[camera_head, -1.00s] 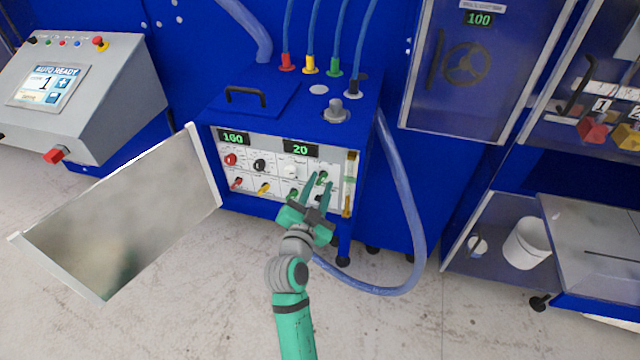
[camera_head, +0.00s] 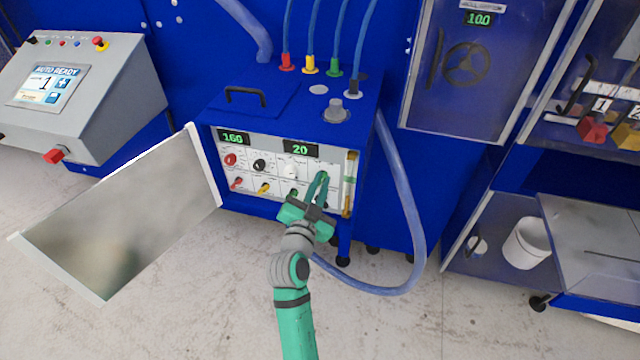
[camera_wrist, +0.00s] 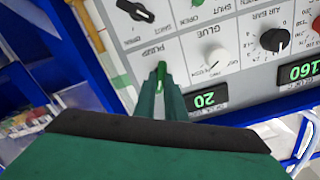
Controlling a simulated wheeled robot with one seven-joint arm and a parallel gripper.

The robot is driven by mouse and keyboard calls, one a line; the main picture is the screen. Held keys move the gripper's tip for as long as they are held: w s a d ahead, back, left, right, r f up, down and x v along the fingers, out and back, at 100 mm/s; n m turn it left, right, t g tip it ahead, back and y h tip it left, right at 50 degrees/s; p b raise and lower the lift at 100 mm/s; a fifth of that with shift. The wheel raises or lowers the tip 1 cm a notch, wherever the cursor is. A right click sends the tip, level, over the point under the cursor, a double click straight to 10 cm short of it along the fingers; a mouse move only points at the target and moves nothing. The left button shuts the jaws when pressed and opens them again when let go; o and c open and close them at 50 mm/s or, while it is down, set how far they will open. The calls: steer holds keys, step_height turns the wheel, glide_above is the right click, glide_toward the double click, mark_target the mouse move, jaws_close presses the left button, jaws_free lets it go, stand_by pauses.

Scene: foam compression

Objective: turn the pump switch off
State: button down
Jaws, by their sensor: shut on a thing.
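The pump switch is a green knob on the white control panel (camera_head: 270,184) of the blue cabinet. In the wrist view the green pump switch (camera_wrist: 161,72) shows between my fingertips, below the upside-down label "PUMP". My gripper (camera_head: 323,176) is shut on it, with both green fingers close together. It also fills the lower part of the wrist view (camera_wrist: 161,85). My fingers hide most of the knob in the head view, and its exact angle is hard to tell.
A white glue knob (camera_wrist: 217,58) and a black air knob (camera_wrist: 274,40) sit beside the switch. Green displays read 160 (camera_head: 233,138) and 20 (camera_head: 300,149). An open door (camera_head: 125,215) stands left, and a blue hose (camera_head: 408,190) loops on the right.

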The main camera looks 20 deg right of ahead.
steer(key=n, duration=1.1)
steer(key=shift+w+a, duration=0.15)
steer(key=shift+a, duration=0.1)
steer(key=shift+n, duration=0.3)
steer(key=c, duration=1.8)
jaws_free()
steer(key=v, duration=1)
steer(key=shift+s+a, duration=0.25)
steer(key=shift+a, duration=0.05)
